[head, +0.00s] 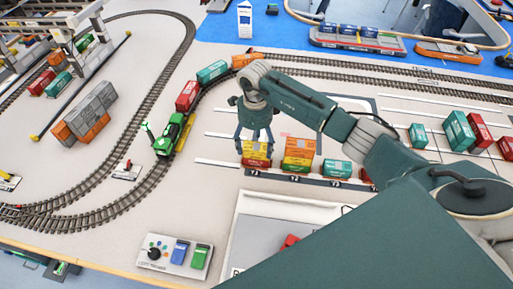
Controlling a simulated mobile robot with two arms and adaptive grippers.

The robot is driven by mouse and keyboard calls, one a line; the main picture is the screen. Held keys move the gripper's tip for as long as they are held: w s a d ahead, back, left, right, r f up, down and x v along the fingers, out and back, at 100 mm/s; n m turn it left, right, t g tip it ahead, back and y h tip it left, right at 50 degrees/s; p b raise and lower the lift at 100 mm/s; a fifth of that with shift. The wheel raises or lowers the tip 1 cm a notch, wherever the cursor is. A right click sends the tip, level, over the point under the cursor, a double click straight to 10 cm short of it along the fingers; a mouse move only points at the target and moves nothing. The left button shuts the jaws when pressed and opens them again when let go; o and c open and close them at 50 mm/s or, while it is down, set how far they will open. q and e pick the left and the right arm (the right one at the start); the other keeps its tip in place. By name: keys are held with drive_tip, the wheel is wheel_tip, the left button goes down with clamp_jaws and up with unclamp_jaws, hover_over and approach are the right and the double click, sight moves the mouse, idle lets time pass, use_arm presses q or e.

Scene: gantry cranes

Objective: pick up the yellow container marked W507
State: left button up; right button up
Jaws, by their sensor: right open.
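A yellow container (256,148) sits on top of a red container (256,162) at the left end of a row of flat wagons (310,180). Its marking is too small to read, so I cannot confirm W507. My right gripper (255,142) points down over this stack with its fingers apart, one at each side of the yellow container's top. I cannot tell whether the fingers touch it. The gripper partly hides the container's upper part. My left gripper is not in view.
An orange stack (299,148) stands close to the right on the same wagons, then a teal container (336,168). A green locomotive (172,135) is on the track to the left. A control panel (174,255) lies at the front. My right arm hides the wagons' right end.

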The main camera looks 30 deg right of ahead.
sight(256, 148)
drive_tip(key=shift+f+p, duration=0.3)
drive_tip(key=shift+f, duration=1.25)
drive_tip(key=shift+c, duration=0.5)
drive_tip(key=shift+d, duration=0.1)
drive_tip(key=c, duration=1.2)
drive_tip(key=shift+r, duration=0.2)
